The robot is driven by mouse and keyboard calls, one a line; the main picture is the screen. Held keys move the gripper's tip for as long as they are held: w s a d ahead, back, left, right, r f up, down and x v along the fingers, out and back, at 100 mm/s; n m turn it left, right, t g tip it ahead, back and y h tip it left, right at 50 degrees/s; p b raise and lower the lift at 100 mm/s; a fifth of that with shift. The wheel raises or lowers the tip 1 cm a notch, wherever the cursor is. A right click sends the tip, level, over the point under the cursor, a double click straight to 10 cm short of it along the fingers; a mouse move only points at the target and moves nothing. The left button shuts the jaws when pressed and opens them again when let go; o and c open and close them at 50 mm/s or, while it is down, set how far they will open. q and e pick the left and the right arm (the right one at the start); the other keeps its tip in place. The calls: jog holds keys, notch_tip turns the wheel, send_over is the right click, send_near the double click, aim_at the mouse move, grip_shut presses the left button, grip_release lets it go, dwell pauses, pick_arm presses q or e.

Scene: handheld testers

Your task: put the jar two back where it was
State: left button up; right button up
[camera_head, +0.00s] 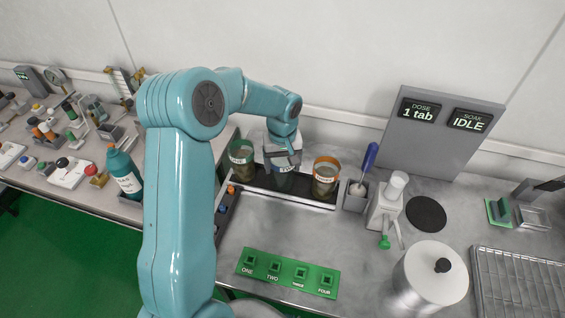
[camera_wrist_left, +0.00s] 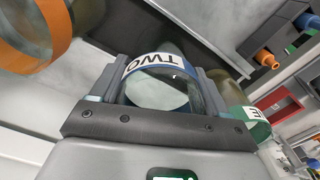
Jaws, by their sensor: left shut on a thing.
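Jar two (camera_wrist_left: 160,88) is clear glass with a blue-edged white band reading TWO. My left gripper (camera_wrist_left: 158,92) is shut around it, with a finger on each side. In the head view my left gripper (camera_head: 283,158) points down over the dark strip (camera_head: 262,182) at the back of the bench and hides most of jar two (camera_head: 284,173). A green-banded jar (camera_head: 241,158) stands to its left and an orange-banded jar (camera_head: 325,180) to its right. Whether jar two touches the strip cannot be told. My right gripper is out of view.
A green plate (camera_head: 288,273) marked ONE to FOUR lies at the front. A grey holder (camera_head: 355,197) with a blue-handled tool, a white pump bottle (camera_head: 386,205) and a lidded steel pot (camera_head: 433,278) stand right. A panel (camera_head: 441,140) reads 1 tab and IDLE. The middle bench is clear.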

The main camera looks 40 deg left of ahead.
pick_arm(q)
jog(key=shift+f, duration=0.15)
jog(key=o, duration=1.2)
jog(key=shift+w+f, duration=0.1)
jog(key=shift+r, duration=0.4)
notch_tip(320, 180, up, 12)
jog(key=shift+f, duration=0.15)
